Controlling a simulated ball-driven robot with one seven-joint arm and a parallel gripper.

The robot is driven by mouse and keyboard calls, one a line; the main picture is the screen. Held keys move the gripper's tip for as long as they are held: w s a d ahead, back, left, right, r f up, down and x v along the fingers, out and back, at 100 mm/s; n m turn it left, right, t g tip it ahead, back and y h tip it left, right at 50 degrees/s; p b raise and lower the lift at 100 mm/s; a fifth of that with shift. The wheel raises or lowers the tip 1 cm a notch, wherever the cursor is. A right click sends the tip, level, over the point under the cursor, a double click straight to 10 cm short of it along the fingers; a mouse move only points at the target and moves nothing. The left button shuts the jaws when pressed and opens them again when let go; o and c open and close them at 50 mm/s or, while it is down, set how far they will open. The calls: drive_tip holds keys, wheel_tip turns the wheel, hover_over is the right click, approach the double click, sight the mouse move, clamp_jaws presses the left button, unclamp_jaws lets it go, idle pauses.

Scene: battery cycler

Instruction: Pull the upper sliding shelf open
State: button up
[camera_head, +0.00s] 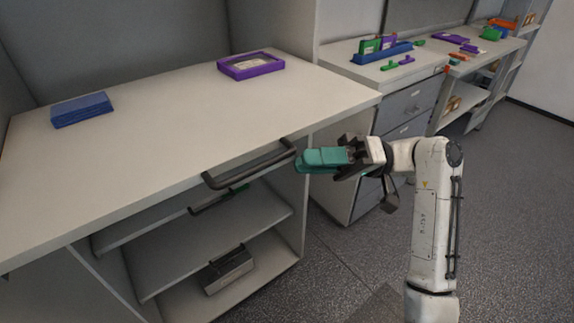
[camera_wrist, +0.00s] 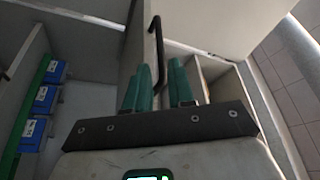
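The cabinet has a pale top board (camera_head: 150,130) with a long dark bar handle (camera_head: 248,165) at its front edge. A second dark handle (camera_head: 218,199) with a green piece beside it shows just below, on a lower board. I cannot tell for sure which board is the upper sliding shelf. My gripper (camera_head: 300,160), with teal fingers, is just right of the upper handle's right end, apparently apart from it. In the wrist view the fingers (camera_wrist: 160,70) are open and empty, with a dark handle (camera_wrist: 154,45) ahead of the gap between them.
A purple tray (camera_head: 250,65) and a blue stack (camera_head: 81,109) lie on the top board. A grey metal box (camera_head: 228,270) sits on the bottom shelf. A drawer unit (camera_head: 400,105) stands behind my arm. Open floor (camera_head: 510,200) lies to the right.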

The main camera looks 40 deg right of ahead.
drive_tip(key=shift+v, duration=1.35)
drive_tip(key=s+a+f+m+h, duration=0.1)
drive_tip(key=a+f+m+h, duration=0.15)
drive_tip(key=f, duration=0.65)
drive_tip(key=s+a+f+m+g+h, duration=0.1)
drive_tip(key=a+f+h, duration=0.3)
drive_tip(key=f, duration=0.4)
drive_tip(key=s+a+f+m+h, duration=0.1)
drive_tip(key=a+f+h, duration=0.2)
drive_tip(key=f, duration=0.6)
drive_tip(key=s+d+f+g+h, duration=0.2)
drive_tip(key=s+f+h, duration=0.2)
drive_tip(key=s, duration=0.4)
drive_tip(key=s+d+f+n+g+h, duration=0.1)
drive_tip(key=s+d+f+g+h, duration=0.1)
drive_tip(key=s+h, duration=0.4)
drive_tip(key=s+d+f, duration=0.1)
drive_tip(key=s+f, duration=0.1)
drive_tip(key=s, duration=0.1)
drive_tip(key=shift+d+f+g, duration=0.3)
drive_tip(key=shift+d+f, duration=0.05)
drive_tip(key=shift+s+n, duration=0.1)
drive_tip(key=shift+n, duration=0.15)
